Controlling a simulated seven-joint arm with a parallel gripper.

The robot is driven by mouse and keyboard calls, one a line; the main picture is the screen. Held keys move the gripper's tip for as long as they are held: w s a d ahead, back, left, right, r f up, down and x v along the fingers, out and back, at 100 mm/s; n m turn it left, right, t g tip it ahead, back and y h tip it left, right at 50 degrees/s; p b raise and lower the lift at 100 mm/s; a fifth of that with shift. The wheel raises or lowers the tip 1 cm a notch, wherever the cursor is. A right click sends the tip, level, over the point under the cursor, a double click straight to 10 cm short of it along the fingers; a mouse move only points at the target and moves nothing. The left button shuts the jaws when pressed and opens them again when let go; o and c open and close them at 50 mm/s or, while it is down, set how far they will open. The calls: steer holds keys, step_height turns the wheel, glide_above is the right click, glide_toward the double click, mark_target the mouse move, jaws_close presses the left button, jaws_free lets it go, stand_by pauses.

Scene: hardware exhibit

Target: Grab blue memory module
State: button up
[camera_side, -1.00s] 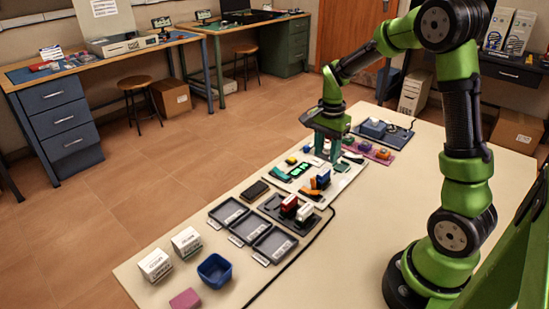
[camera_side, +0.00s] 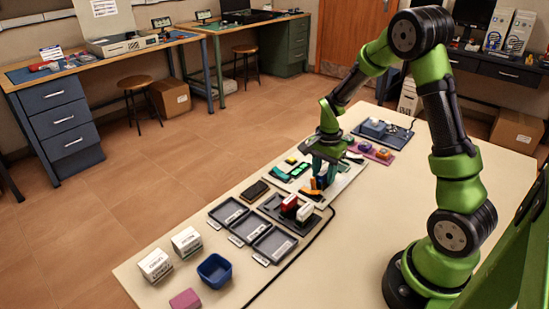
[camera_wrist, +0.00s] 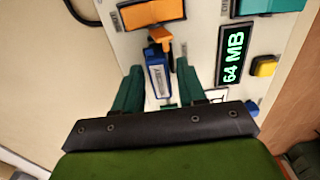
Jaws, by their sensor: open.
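The blue memory module (camera_wrist: 158,80) stands in the white panel (camera_wrist: 207,35), with an orange latch piece (camera_wrist: 160,37) at its upper end in the wrist view. My gripper (camera_wrist: 159,68) is open, with one green finger on each side of the blue module. A narrow gap shows on both sides, and I cannot tell whether either finger touches it. In the side view my gripper (camera_side: 323,174) is low over the panel and its fingers largely hide the blue module. The orange pieces (camera_side: 314,188) show just beside the fingers.
A 64 MB display (camera_wrist: 233,55) and a yellow button (camera_wrist: 264,66) are right of the module in the wrist view. In the side view a dark rack with red (camera_side: 289,202) and white (camera_side: 305,212) modules, grey trays (camera_side: 274,242) and a blue bin (camera_side: 215,271) stand nearer.

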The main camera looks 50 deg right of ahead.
mark_target(324, 172)
steer(key=c, duration=0.7)
steer(key=shift+r, duration=3.3)
steer(key=shift+c, duration=0.2)
